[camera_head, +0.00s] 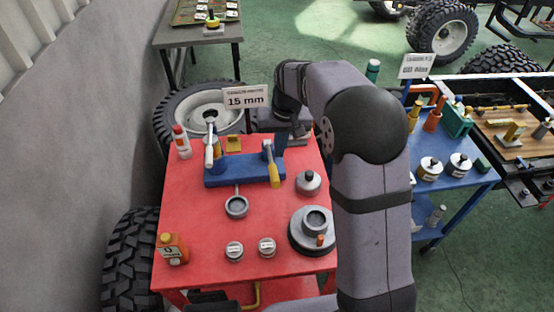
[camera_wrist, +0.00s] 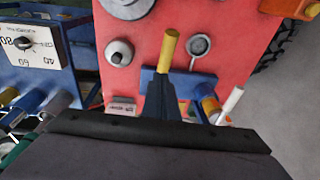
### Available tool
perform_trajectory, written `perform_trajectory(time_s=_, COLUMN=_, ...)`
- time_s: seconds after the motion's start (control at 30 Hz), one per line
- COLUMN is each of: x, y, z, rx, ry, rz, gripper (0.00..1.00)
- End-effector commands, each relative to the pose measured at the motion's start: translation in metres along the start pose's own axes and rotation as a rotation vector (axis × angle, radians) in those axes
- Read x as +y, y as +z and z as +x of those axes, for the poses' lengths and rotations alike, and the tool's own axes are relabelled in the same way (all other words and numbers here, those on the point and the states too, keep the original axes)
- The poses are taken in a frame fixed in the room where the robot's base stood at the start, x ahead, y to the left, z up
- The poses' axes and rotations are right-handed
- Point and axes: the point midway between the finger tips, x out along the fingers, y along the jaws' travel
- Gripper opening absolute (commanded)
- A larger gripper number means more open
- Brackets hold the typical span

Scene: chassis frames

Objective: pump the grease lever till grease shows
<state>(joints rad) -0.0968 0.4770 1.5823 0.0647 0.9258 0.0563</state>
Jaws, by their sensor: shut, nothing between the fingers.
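A blue base (camera_head: 236,169) on the red table carries a yellow-handled lever (camera_head: 273,173) at its right and a pale-handled lever (camera_head: 209,150) at its left. A thin grey rod runs from the base to a grey round cup (camera_head: 236,206). I cannot make out grease in it. My gripper (camera_head: 281,140) is shut and empty, pointing down close behind the yellow-handled lever. In the wrist view my gripper (camera_wrist: 162,80) lies beside or against the yellow handle (camera_wrist: 169,46); contact is unclear. The cup also shows there (camera_wrist: 199,44).
A "15 mm" sign (camera_head: 247,98) stands behind the base. On the red table (camera_head: 200,275) are a red-and-white bottle (camera_head: 181,142), an orange oil bottle (camera_head: 172,248), two small tins (camera_head: 235,250), a grey knobbed pot (camera_head: 308,182) and a large round grey fixture (camera_head: 312,232). A blue cart (camera_head: 455,195) stands right.

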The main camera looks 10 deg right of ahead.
Motion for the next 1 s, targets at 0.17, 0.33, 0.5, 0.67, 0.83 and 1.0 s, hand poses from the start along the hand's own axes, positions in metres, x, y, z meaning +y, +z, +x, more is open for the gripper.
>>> perform_trajectory(time_s=0.17, x=-0.002, y=0.007, z=0.024, rx=-0.006, ry=0.000, rz=-0.001, gripper=0.00)
perform_trajectory(time_s=0.33, x=-0.004, y=0.014, z=0.041, rx=-0.003, ry=0.000, rz=0.000, gripper=0.00)
perform_trajectory(time_s=0.5, x=-0.005, y=0.018, z=0.049, rx=-0.001, ry=0.000, rz=0.001, gripper=0.00)
perform_trajectory(time_s=0.67, x=-0.005, y=0.019, z=0.051, rx=0.000, ry=0.000, rz=0.001, gripper=0.00)
perform_trajectory(time_s=0.83, x=-0.005, y=0.019, z=0.051, rx=0.000, ry=0.000, rz=0.001, gripper=0.00)
perform_trajectory(time_s=1.0, x=-0.005, y=0.019, z=0.053, rx=0.005, ry=0.000, rz=0.000, gripper=0.00)
